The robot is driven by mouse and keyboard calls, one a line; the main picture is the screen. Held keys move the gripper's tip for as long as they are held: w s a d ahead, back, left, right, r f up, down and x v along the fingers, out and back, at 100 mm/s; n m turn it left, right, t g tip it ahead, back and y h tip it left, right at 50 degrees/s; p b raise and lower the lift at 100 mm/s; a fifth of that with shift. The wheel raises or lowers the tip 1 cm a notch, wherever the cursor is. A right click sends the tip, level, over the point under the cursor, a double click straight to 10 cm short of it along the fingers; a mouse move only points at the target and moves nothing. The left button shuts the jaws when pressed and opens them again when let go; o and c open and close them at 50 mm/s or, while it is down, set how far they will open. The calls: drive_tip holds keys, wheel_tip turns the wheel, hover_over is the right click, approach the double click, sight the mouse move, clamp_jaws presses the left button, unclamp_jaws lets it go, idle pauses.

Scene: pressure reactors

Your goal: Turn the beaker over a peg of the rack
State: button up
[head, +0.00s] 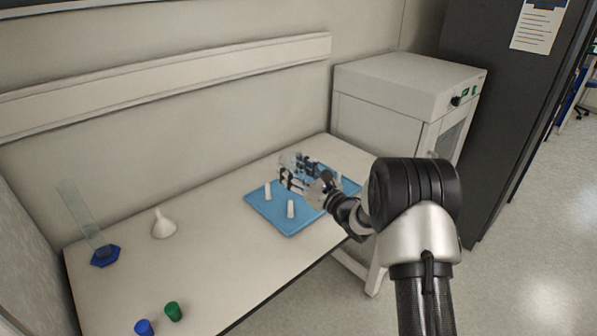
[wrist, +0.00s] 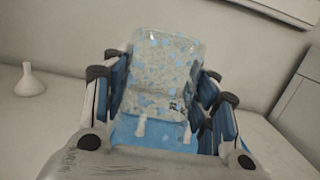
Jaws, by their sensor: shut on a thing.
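The clear glass beaker (wrist: 165,70) is between the fingers of my gripper (wrist: 160,85) in the wrist view, with light blue patches over its glass. In the head view the beaker (head: 289,160) is small and faint, held by my gripper (head: 297,171) over the far part of the blue rack (head: 285,224). I cannot tell which way its mouth points or how high it is. White pegs stand up from the rack, one near the left corner (head: 267,190), one near the front (head: 291,209) and one at the right (head: 338,181). My arm hides part of the rack.
A white funnel (head: 163,225) stands mouth down left of the rack. A clear cylinder on a blue foot (head: 105,256) is at the far left. A blue cap (head: 143,327) and a green cap (head: 173,311) are near the front edge. A grey oven (head: 400,85) stands behind.

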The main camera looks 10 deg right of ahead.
sight(292, 203)
drive_tip(key=shift+f+x, duration=0.2)
drive_tip(key=shift+x, duration=0.55)
drive_tip(key=shift+f+x, duration=0.15)
drive_tip(key=shift+x, duration=0.6)
drive_tip(key=shift+f, duration=6.35)
drive_tip(key=o, duration=1.3)
drive_tip(key=shift+c, duration=0.2)
